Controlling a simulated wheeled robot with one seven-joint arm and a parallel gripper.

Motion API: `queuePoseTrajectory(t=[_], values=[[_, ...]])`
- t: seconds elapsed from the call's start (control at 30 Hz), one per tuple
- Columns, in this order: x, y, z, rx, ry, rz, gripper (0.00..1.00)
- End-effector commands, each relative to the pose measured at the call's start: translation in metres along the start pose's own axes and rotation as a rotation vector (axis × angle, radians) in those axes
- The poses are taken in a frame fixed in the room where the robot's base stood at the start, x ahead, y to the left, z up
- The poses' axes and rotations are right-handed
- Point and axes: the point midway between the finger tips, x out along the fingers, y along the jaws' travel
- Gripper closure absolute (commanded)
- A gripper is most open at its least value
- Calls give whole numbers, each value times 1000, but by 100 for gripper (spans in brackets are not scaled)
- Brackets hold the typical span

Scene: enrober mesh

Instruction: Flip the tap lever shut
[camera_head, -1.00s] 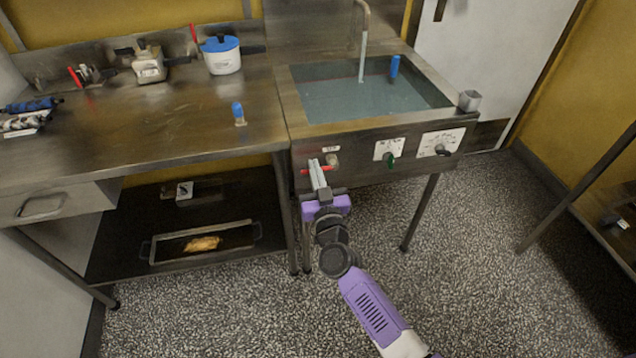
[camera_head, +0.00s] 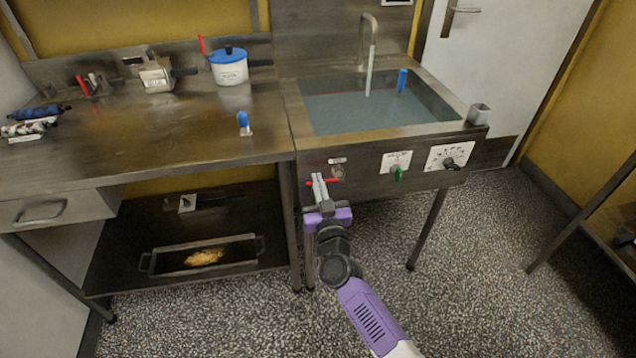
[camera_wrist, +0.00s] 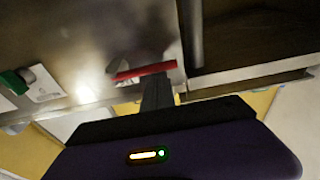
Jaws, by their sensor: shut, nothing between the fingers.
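The red tap lever (camera_head: 329,182) lies about level on the front panel of the steel sink (camera_head: 440,132), under a small label. In the wrist view the red lever (camera_wrist: 145,72) lies across the picture just beyond my fingers. My gripper (camera_head: 318,178) is shut and empty, with its tips overlapping the lever in the head view. Water (camera_head: 369,75) runs from the curved spout (camera_head: 372,25) into the basin.
A green knob (camera_head: 398,174) and a black knob (camera_head: 450,163) sit to the right on the same panel. A steel counter (camera_head: 170,135) adjoins on the left, with a tray (camera_head: 165,270) on its lower shelf. The floor in front is free.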

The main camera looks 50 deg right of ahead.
Motion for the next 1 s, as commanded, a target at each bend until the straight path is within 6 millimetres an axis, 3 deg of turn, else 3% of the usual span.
queuePoseTrajectory(t=[0.57,1.0], values=[[-1,-1,7,-108,-1,-15,100],[-4,-3,29,-434,-3,-63,100]])
